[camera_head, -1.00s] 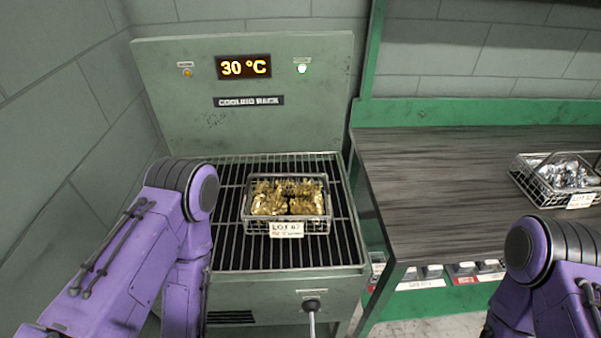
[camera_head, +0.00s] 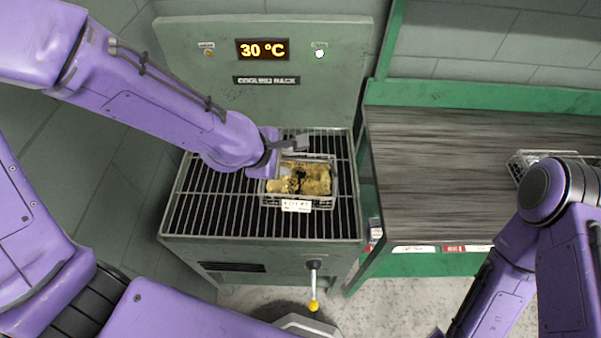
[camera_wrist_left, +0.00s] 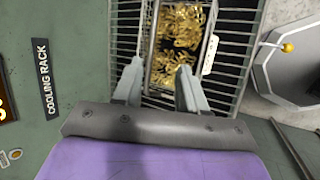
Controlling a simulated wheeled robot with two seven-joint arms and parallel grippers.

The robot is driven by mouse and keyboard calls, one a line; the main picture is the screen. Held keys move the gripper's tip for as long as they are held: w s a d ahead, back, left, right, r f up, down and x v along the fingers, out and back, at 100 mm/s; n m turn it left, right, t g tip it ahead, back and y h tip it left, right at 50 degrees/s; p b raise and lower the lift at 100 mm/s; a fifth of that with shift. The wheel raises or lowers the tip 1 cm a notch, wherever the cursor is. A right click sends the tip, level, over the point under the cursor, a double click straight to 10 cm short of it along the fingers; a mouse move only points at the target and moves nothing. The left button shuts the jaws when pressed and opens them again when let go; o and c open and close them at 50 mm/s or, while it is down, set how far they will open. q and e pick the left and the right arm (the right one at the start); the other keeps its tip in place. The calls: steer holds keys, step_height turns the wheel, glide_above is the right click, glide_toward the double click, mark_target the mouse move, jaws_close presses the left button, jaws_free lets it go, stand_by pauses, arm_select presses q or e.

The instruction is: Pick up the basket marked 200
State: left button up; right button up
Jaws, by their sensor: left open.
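A wire basket (camera_head: 298,205) of gold-coloured metal pieces stands on the cooling rack; its front tag starts with LOT, and I cannot read a 200 on it. My left gripper (camera_head: 284,158) is open over the basket's left side, and my arm hides part of that side. In the left wrist view the two fingers (camera_wrist_left: 160,86) are spread apart, with the basket (camera_wrist_left: 180,45) in front of and between them. I cannot tell whether they touch it. A second wire basket (camera_head: 520,163) stands on the table at right, mostly hidden by my right arm. My right gripper is out of view.
The cooling rack (camera_head: 215,205) has bare slats around the basket. Its back panel (camera_head: 345,80) shows 30 °C. A lever with a yellow knob (camera_head: 314,305) sticks out in front. The dark table (camera_head: 440,190) is clear on its left part.

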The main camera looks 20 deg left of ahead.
mark_target(298, 159)
arm_select(q)
steer(key=shift+n, duration=0.3)
steer(key=x, duration=0.6)
steer(key=w+x, duration=0.1)
steer(key=x, duration=0.3)
steer(key=shift+w+a+r+b, duration=0.1)
steer(key=shift+a+r+b, duration=0.15)
steer(key=shift+r+b, duration=0.1)
jaws_close()
stand_by(0.5)
